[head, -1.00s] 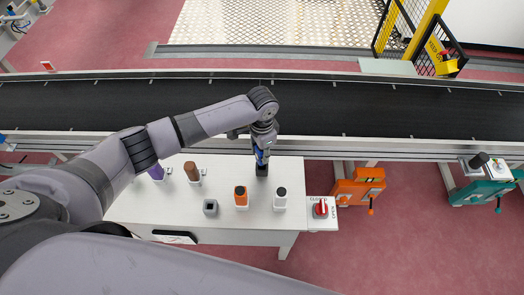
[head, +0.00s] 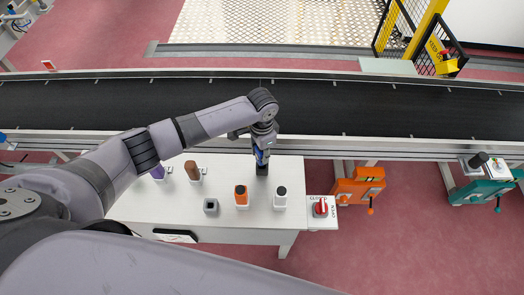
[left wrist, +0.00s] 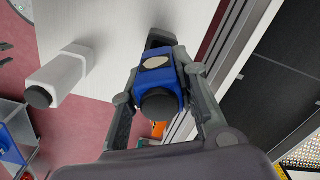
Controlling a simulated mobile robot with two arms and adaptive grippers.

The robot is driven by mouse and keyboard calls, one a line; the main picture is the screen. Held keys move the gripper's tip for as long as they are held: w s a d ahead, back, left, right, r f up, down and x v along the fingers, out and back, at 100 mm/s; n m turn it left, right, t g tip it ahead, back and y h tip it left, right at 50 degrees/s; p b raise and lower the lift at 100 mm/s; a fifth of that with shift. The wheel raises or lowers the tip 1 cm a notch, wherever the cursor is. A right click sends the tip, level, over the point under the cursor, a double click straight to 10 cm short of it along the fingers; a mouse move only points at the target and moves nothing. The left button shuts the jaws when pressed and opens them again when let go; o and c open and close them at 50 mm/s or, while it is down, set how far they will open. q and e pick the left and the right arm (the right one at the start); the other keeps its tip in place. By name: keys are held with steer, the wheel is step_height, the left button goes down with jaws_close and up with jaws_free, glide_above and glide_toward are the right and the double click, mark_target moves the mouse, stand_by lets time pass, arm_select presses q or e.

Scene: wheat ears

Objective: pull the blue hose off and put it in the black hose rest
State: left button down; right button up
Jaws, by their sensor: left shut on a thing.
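My left gripper (head: 262,150) is over the back right part of the white table, pointing down. It is shut on the blue hose (left wrist: 166,78), a blue block with a pale oval patch and a dark round end, between both fingers in the left wrist view. Directly below it in the head view is a black block (head: 262,169), which looks like the black hose rest. It also shows past the blue hose in the left wrist view (left wrist: 160,38). Whether the hose sits fully in it I cannot tell. My right gripper is not in view.
The white table (head: 140,212) also holds an empty dark grey socket (head: 210,207) and orange (head: 240,194), white (head: 281,203), brown (head: 192,170) and purple (head: 158,173) pieces. A conveyor (head: 380,108) runs behind. A red-knobbed switch box (head: 320,209) is at the table's right.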

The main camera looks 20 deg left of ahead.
arm_select(q)
steer(key=shift+f+b, duration=0.9)
steer(key=shift+f, duration=0.9)
steer(key=c, duration=1.2)
jaws_free()
steer(key=shift+r, duration=0.1)
